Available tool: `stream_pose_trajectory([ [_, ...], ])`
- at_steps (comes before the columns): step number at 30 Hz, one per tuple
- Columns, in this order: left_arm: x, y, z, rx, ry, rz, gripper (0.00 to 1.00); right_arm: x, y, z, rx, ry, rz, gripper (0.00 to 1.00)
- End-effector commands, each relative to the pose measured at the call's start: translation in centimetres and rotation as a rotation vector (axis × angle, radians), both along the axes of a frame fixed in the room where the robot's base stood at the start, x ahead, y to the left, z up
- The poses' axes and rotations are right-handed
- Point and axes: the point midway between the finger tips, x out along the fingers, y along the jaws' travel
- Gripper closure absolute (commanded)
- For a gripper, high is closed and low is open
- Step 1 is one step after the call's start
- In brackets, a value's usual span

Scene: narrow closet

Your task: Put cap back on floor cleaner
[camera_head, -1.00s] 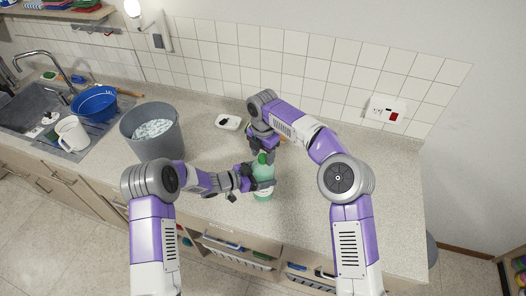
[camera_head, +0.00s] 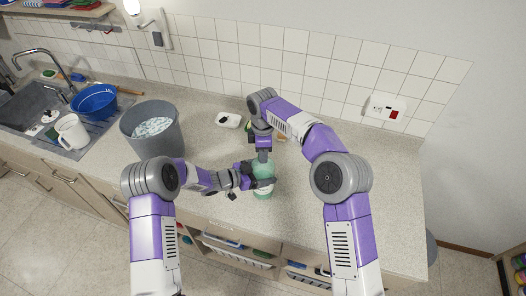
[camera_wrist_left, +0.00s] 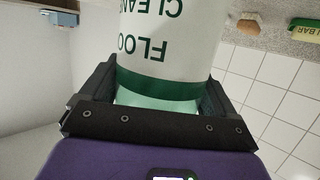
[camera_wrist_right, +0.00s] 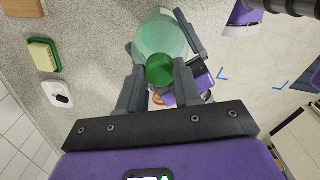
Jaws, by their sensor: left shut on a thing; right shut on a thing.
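The floor cleaner bottle (camera_head: 262,189), pale green with a white label, stands upright near the front of the counter. My left gripper (camera_head: 258,182) is shut around its body from the left; the left wrist view shows the label (camera_wrist_left: 165,45) between the fingers. My right gripper (camera_head: 264,157) points down over the bottle's top. In the right wrist view the green cap (camera_wrist_right: 160,70) is between its fingertips, in line with the bottle (camera_wrist_right: 160,38). I cannot tell whether the cap touches the neck or is seated. In the head view the fingers hide the cap.
A grey bucket (camera_head: 136,122) stands left of my left arm. A blue bowl (camera_head: 95,102) and white jug (camera_head: 72,133) are by the sink. A white soap dish (camera_head: 228,120) and a sponge (camera_wrist_right: 43,56) lie behind the bottle. The counter's right side is clear.

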Motion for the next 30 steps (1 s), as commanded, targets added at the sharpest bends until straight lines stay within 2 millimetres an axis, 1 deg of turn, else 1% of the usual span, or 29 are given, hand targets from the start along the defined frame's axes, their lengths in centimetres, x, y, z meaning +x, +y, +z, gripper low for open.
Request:
stream_pose_trajectory([
  [3,0.02,-0.03,0.05,0.0,-0.001,0.0,0.96,-0.02,0.07,0.04,-0.001,-0.001,-0.244,1.0],
  [9,0.02,-0.03,0.05,0.0,-0.001,0.0,0.96,-0.01,0.08,0.02,0.0,-0.001,-0.668,1.0],
  [12,0.01,-0.04,0.05,0.0,-0.001,0.0,0.96,-0.01,0.08,0.02,0.0,-0.002,-0.868,1.0],
  [15,0.01,-0.04,0.05,0.0,-0.001,0.0,0.96,0.01,0.05,-0.01,0.001,-0.001,-1.028,1.0],
  [16,0.01,-0.04,0.05,0.0,-0.001,0.0,0.96,0.02,0.02,-0.02,0.001,-0.001,-1.048,1.0],
  [20,0.01,-0.04,0.05,0.0,-0.002,-0.002,0.96,0.02,0.02,-0.03,0.001,0.0,-1.038,1.0],
  [21,0.01,-0.04,0.05,0.0,-0.002,-0.002,0.96,0.02,0.02,-0.04,0.001,0.0,-1.038,0.62],
  [25,0.0,-0.04,0.05,-0.001,-0.001,-0.001,0.96,0.01,0.01,-0.04,0.001,0.0,-1.036,0.42],
  [30,0.01,-0.04,0.05,-0.001,-0.001,-0.001,0.96,0.0,0.01,-0.05,0.0,0.0,-1.035,0.41],
])
